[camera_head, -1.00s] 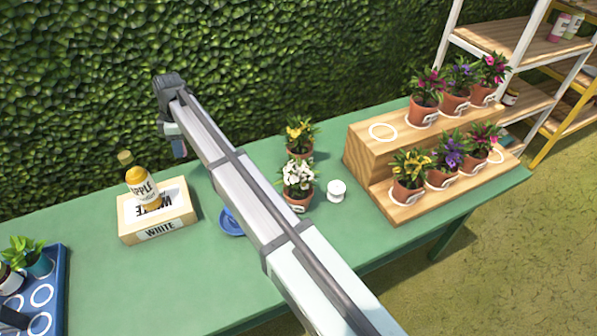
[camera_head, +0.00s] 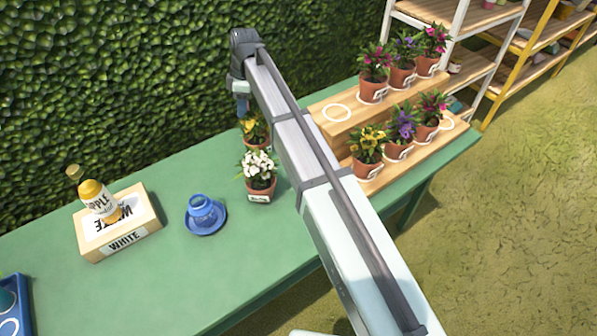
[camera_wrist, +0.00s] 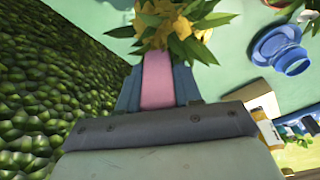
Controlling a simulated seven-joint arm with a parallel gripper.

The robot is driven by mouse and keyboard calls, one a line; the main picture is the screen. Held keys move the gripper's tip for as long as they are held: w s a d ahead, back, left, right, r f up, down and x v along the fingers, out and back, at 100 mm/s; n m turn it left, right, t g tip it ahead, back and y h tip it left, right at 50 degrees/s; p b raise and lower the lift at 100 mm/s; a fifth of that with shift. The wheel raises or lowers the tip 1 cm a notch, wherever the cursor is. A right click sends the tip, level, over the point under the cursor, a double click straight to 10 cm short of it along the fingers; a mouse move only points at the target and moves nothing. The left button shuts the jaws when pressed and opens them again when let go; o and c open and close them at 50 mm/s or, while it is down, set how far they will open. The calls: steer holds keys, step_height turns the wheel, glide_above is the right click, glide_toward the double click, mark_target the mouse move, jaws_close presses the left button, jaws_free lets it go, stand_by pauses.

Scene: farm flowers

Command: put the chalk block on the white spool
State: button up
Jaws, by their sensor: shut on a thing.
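A pink block, which I take to be the chalk block (camera_wrist: 157,82), sits between the blue-grey fingers of my gripper (camera_wrist: 158,88) in the wrist view. My gripper is shut on it. In the head view my gripper (camera_head: 242,103) is at the far side of the table near the hedge, by the yellow-flowered pot (camera_head: 254,128); the block cannot be made out there. Yellow flowers (camera_wrist: 168,22) show just beyond the fingertips in the wrist view. The white spool is hidden now, probably behind my arm; earlier it stood right of the white-flowered pot.
The white-flowered pot (camera_head: 259,174) stands left of my arm. A blue cup (camera_head: 201,209) on a blue saucer (camera_head: 220,218) is further left, then a box (camera_head: 121,240) carrying an apple bottle (camera_head: 97,199). A wooden step stand (camera_head: 326,128) with several flowerpots is at right.

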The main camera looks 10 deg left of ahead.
steer(key=s+d+m+t, duration=0.1)
steer(key=s+d+m, duration=0.3)
steer(key=d, duration=0.5)
steer(key=s+d+m, duration=0.3)
steer(key=s+d, duration=0.4)
steer(key=d, duration=0.3)
steer(key=shift+w+a+f+m+t+h, duration=0.1)
steer(key=shift+f+m, duration=0.65)
steer(key=shift+f, duration=0.95)
steer(key=shift+s+f+m+t+h, duration=0.1)
steer(key=shift+f+m, duration=0.6)
steer(key=shift+f, duration=1)
steer(key=shift+w+a+f+m+t+h, duration=0.1)
steer(key=shift+f+m, duration=0.65)
steer(key=shift+f, duration=0.95)
steer(key=shift+f, duration=0.15)
steer(key=o, duration=1.1)
steer(key=shift+c, duration=0.2)
step_height(320, 180, up, 12)
steer(key=s+d, duration=0.1)
steer(key=shift+d, duration=0.2)
